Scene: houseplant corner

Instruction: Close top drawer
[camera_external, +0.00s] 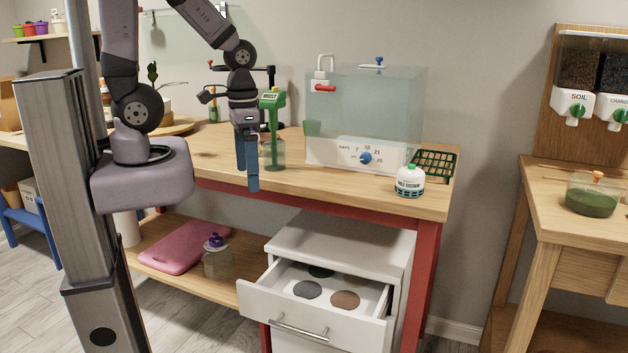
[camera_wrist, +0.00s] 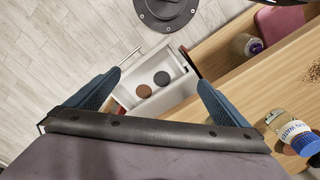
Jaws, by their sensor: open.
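The top drawer (camera_external: 308,326) of the white cabinet (camera_external: 345,240) is pulled out under the bench, with several round discs inside and a metal bar handle (camera_external: 298,329) on its front. In the wrist view the open drawer (camera_wrist: 135,95) lies below and between my fingers, with a brown disc and a dark disc showing. My gripper (camera_external: 248,188) points down, open and empty, over the front of the wooden bench top, higher than the drawer and to its left in the external view. Its two blue fingers also show in the wrist view (camera_wrist: 152,92). It is apart from the drawer.
The wooden bench (camera_external: 435,205) overhangs the cabinet. Floor before the drawer looks clear.

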